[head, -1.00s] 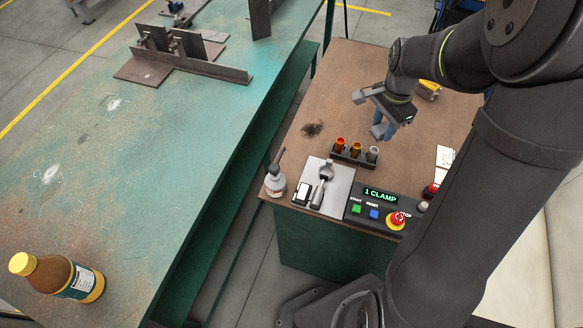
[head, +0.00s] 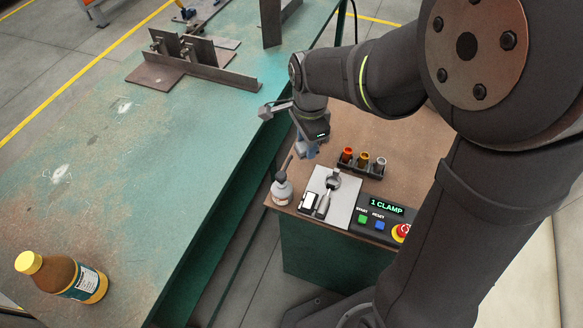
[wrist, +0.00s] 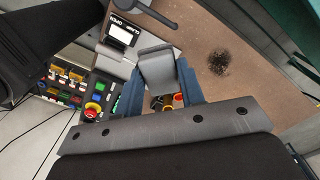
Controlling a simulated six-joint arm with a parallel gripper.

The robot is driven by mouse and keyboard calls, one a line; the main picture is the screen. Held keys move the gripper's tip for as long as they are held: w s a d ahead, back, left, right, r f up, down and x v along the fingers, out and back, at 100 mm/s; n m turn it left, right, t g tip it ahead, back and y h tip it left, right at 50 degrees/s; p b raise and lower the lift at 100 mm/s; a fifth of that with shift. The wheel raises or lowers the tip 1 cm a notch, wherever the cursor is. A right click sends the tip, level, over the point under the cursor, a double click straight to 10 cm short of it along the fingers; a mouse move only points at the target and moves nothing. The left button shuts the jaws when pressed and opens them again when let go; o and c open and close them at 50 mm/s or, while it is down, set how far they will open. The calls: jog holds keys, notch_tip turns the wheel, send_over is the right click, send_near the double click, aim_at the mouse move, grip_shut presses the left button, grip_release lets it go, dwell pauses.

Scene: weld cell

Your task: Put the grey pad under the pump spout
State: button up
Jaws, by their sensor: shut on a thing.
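My gripper (wrist: 158,90) is shut on the grey pad (wrist: 157,68), which sits between its two blue fingers in the wrist view. In the head view, my gripper (head: 306,149) is over the bench's left edge, close above and right of the pump bottle (head: 281,191). The pump's dark spout (head: 288,163) angles up toward my gripper. At the top of the wrist view, a dark bar (wrist: 150,9), probably the spout, lies beyond the pad. The pad appears apart from the spout, though the height between them cannot be told. The pad is not clear in the head view.
A light plate (head: 341,212) with a lever clamp stands right of the bottle. A rack with several coloured cups (head: 362,163) and the control panel (head: 373,216) are beside it. A green table (head: 150,170) is at left with a brown bottle (head: 62,277).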

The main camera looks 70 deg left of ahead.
notch_tip(320, 180, down, 10)
jog(key=shift+f, duration=0.1)
jog(key=s+a, duration=0.1)
jog(key=s+a+f, duration=0.1)
jog(key=shift+s+a, duration=0.4)
jog(key=shift+f, duration=0.2)
jog(key=shift+f, duration=0.5)
jog(key=o, duration=1)
jog(key=shift+c, duration=0.2)
jog(key=shift+r, duration=0.1)
notch_tip(320, 180, up, 13)
